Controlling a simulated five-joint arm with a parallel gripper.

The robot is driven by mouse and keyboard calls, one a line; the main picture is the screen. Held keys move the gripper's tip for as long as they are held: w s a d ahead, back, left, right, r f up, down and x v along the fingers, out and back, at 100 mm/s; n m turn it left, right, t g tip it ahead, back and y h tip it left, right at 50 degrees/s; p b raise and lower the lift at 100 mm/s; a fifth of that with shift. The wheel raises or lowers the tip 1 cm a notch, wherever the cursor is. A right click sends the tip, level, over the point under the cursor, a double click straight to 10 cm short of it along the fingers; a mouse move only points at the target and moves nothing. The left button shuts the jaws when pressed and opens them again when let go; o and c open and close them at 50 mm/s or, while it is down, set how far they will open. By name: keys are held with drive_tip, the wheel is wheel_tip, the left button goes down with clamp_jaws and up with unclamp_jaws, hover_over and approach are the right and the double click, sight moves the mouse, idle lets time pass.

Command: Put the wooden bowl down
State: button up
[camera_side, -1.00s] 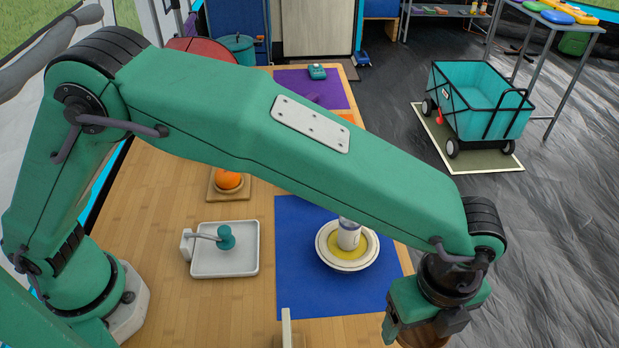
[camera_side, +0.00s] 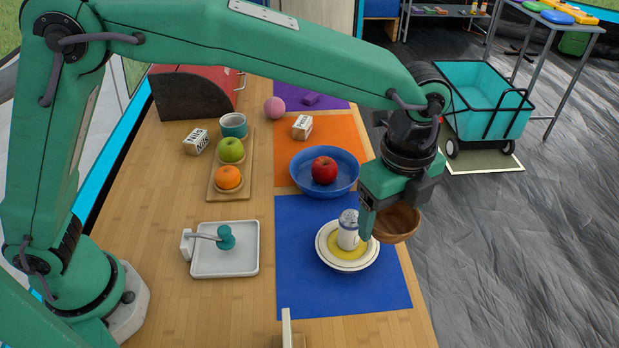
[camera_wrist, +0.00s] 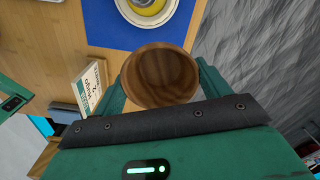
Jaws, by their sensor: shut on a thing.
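The wooden bowl (camera_side: 398,224) is dark brown and round. My gripper (camera_side: 388,212) is shut on it and holds it at the table's right edge in the side view, just right of the cream plate (camera_side: 322,257). In the wrist view the bowl (camera_wrist: 160,76) sits between my fingers, and its hollow shows empty. One finger partly hides the bowl in the side view. The bowl appears to be held in the air; its exact height is hard to tell.
A white shaker (camera_side: 347,232) stands on the plate, on a blue mat (camera_side: 300,295). A blue bowl (camera_side: 297,178) with a red apple (camera_side: 324,170) lies behind. A white tray (camera_side: 225,266) is at left. Bare wood (camera_side: 150,215) shows at the far left. A wagon (camera_side: 485,100) stands on the floor.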

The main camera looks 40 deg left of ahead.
drive_tip(key=w+a+n, duration=0.2)
drive_tip(key=a+n, duration=0.1)
drive_tip(key=a, duration=1.1)
drive_tip(key=w+a+n, duration=0.3)
drive_tip(key=a+n, duration=0.1)
drive_tip(key=a, duration=1)
drive_tip(key=s+a+n, duration=0.3)
drive_tip(key=s+a, duration=0.3)
drive_tip(key=a, duration=0.5)
drive_tip(key=s+a+n, duration=0.3)
drive_tip(key=s+a, duration=0.3)
drive_tip(key=a, duration=0.5)
drive_tip(key=f, duration=0.5)
drive_tip(key=shift+s+d+f, duration=0.2)
drive_tip(key=shift+d+f, duration=0.1)
drive_tip(key=shift+f, duration=0.1)
drive_tip(key=a+f, duration=0.2)
drive_tip(key=a, duration=0.1)
drive_tip(key=s+a+f, duration=0.1)
drive_tip(key=a+f, duration=0.1)
drive_tip(key=a, duration=0.2)
drive_tip(key=s+a+f, duration=0.1)
drive_tip(key=a+f, duration=0.2)
drive_tip(key=a, duration=0.1)
drive_tip(key=shift+s+a, duration=0.25)
drive_tip(key=shift+f, duration=1.95)
